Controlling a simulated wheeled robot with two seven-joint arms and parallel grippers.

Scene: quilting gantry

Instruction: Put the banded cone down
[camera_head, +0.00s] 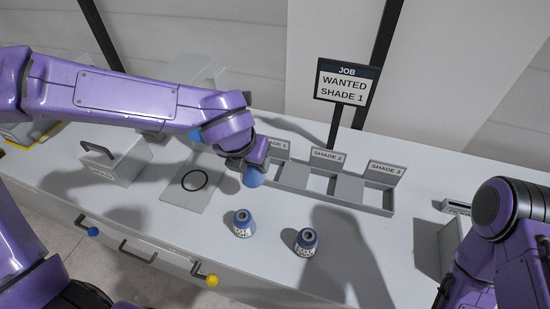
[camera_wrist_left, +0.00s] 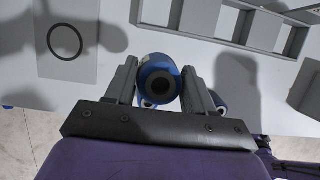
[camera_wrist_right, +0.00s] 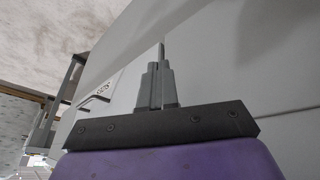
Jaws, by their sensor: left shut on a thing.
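My left gripper (camera_head: 256,168) is shut on a blue cone (camera_head: 254,179) and holds it above the table, in front of the left end of the shade tray. The held cone (camera_wrist_left: 158,78) shows end-on between the fingers in the left wrist view; whether it has a band is unclear. Two other blue cones with white labels stand upright on the table, one at the middle (camera_head: 242,224) and one to its right (camera_head: 306,242). They are partly hidden behind the held cone and fingers in the left wrist view. My right gripper (camera_wrist_right: 158,82) is shut and empty.
A grey tray (camera_head: 330,199) has compartments labelled shade 1, 2 and 3. A sign (camera_head: 343,84) reads "JOB WANTED SHADE 1". A grey plate (camera_head: 184,204) with a black ring (camera_head: 194,180) lies left of the held cone. A lidded box (camera_head: 126,166) stands farther left.

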